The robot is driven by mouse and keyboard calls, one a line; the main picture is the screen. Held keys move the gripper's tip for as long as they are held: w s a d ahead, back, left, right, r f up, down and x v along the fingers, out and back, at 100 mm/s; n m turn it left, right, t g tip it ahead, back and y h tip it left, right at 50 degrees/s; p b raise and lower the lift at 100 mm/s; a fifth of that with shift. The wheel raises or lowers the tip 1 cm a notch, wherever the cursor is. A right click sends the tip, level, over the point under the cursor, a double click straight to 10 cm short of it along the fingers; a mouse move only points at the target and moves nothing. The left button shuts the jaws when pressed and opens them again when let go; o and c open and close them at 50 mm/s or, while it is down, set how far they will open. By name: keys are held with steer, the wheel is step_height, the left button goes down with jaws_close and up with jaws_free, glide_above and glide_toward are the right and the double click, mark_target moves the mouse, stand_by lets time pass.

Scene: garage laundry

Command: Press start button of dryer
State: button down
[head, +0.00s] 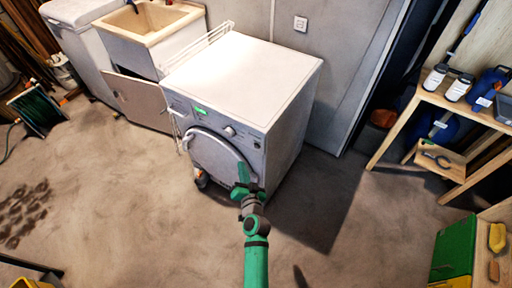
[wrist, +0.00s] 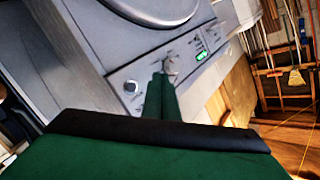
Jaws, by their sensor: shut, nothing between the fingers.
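The white dryer (head: 245,75) stands mid-scene in the head view, its grey control panel facing me. A round knob (head: 229,131) and a lit green display (head: 201,111) sit on the panel. A small round button (head: 256,144) is at the panel's right end. The wrist view shows the panel turned round, with the button (wrist: 130,87) left of the knob (wrist: 169,66) and the display (wrist: 202,55) to the right. My green gripper (head: 243,166) is shut and empty, in front of the dryer. Its tips (wrist: 160,78) overlap the panel's edge near the knob; contact cannot be told.
A sink cabinet (head: 150,22) stands left of the dryer, its door (head: 137,100) ajar. A white rack (head: 200,45) stands between them. A wooden workbench (head: 440,100) with bottles is at the right. The concrete floor before the dryer is mostly clear.

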steer(key=w+d, duration=0.4)
steer(key=w, duration=0.2)
steer(key=shift+d, duration=0.25)
steer(key=shift+w+d, duration=0.1)
steer(key=shift+w, duration=0.1)
stand_by(1.9)
steer(key=shift+w+d, duration=0.15)
steer(key=shift+w, duration=0.05)
steer(key=shift+w+d, duration=0.2)
steer(key=shift+w, duration=0.1)
stand_by(0.8)
steer(key=shift+s+a, duration=0.1)
stand_by(0.3)
steer(key=shift+s+a, duration=0.35)
steer(key=shift+s, duration=0.2)
steer(key=shift+s+a, duration=0.1)
steer(key=shift+s+a, duration=0.7)
steer(key=shift+s, duration=0.3)
steer(key=shift+s+a, duration=0.7)
steer(key=shift+s, duration=0.25)
